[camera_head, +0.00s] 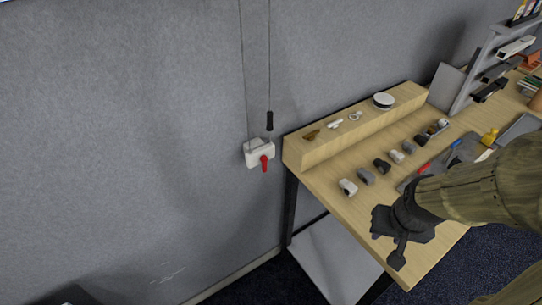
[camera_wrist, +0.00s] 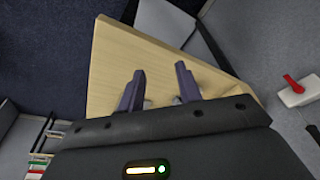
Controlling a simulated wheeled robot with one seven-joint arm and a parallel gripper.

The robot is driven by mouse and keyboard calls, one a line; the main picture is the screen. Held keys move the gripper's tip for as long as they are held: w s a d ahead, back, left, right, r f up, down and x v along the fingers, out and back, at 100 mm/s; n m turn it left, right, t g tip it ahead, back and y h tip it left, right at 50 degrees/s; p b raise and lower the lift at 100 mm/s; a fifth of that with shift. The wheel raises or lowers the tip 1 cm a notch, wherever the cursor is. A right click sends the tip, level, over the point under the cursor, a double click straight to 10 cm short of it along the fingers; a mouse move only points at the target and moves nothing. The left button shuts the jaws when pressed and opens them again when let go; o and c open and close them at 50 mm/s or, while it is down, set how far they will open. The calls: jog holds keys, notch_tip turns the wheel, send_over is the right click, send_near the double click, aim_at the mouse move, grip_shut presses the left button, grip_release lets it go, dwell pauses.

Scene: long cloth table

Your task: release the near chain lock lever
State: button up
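A red lever (camera_head: 264,163) hangs down from a white chain lock box (camera_head: 258,149) on the grey wall, left of the table. Only one such lever is in view. In the wrist view the red lever (camera_wrist: 293,84) and the white box (camera_wrist: 297,95) show at the right edge, off to the side of the fingers. My gripper (camera_head: 394,240) is over the front part of the table, well to the right of the lever and apart from it. In the wrist view my gripper (camera_wrist: 160,88) has its two fingers spread, with nothing held between them.
Two thin cords (camera_head: 269,70) rise from the box, one with a black grip (camera_head: 270,121). The wooden table (camera_head: 327,186) carries a raised wooden shelf (camera_head: 310,152), several watch-like items (camera_head: 348,187) and a grey rack (camera_head: 478,70). The wall front left of the table is clear.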

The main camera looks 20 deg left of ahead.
jog(key=w+a+f+n+t+y+p, duration=0.1)
jog(key=w+a+f+n+t, duration=0.25)
jog(key=w, duration=0.35)
jog(key=w+a+f+n+t+y+p, duration=0.1)
jog(key=w+a+f+n+t+y, duration=0.1)
jog(key=w+a+f+n, duration=0.3)
jog(key=s+a+n+t+y+p, duration=0.1)
jog(key=s+a+t+y, duration=0.2)
jog(key=a+y, duration=0.7)
jog(key=shift+a+f+t+y, duration=0.3)
jog(key=shift+a+f+t, duration=0.1)
jog(key=shift+a, duration=0.35)
jog(key=shift+w+p, duration=0.1)
jog(key=shift+p, duration=0.2)
